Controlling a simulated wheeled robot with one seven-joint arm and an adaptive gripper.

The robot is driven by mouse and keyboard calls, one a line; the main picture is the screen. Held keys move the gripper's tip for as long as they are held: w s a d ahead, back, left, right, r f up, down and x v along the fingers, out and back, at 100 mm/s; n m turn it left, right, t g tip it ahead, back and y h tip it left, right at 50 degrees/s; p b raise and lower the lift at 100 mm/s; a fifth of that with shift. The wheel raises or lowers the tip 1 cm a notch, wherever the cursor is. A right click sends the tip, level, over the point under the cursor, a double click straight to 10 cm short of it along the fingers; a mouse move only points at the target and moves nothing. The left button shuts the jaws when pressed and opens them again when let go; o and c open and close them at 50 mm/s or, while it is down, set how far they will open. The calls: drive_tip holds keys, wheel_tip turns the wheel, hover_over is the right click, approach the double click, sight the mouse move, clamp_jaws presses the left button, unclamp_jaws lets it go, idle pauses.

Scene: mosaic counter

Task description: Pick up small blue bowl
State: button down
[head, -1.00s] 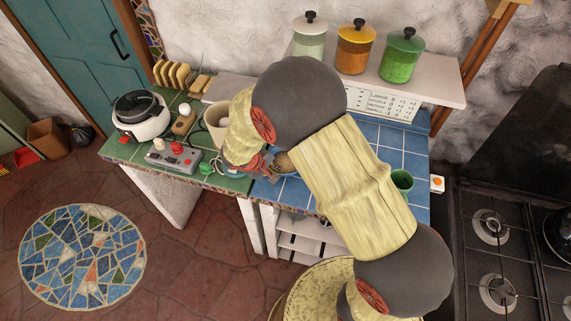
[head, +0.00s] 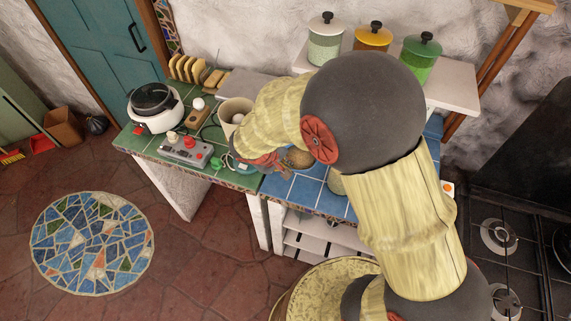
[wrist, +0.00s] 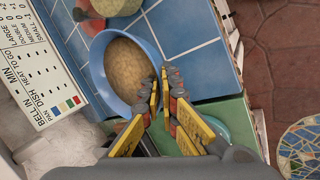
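The small blue bowl (wrist: 99,78) holds a tan, grainy filling and stands upright on the blue tiles in the wrist view. In the head view mostly its tan filling (head: 297,158) shows, beside my wrist. My gripper (wrist: 162,80) is at the bowl's right rim in the wrist view, with its two yellow-and-grey fingers apart. One finger overlaps the rim and the other is just outside it. I cannot tell whether either touches the bowl. In the head view my wrist and forearm hide much of the bowl and the fingers.
A beige pot (head: 233,108), a grey control box with red knobs (head: 185,150) and a white cooker (head: 155,108) stand on the green tiles. Lidded jars (head: 373,37) stand on the back shelf. A teal round thing (wrist: 216,128) lies beyond the fingers. A stove is at right.

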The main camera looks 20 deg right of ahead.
drive_tip(key=s+r, duration=0.5)
drive_tip(key=s, duration=0.5)
drive_tip(key=shift+a+r, duration=0.2)
drive_tip(key=shift+a, duration=0.15)
drive_tip(key=c, duration=2.6)
unclamp_jaws()
clamp_jaws()
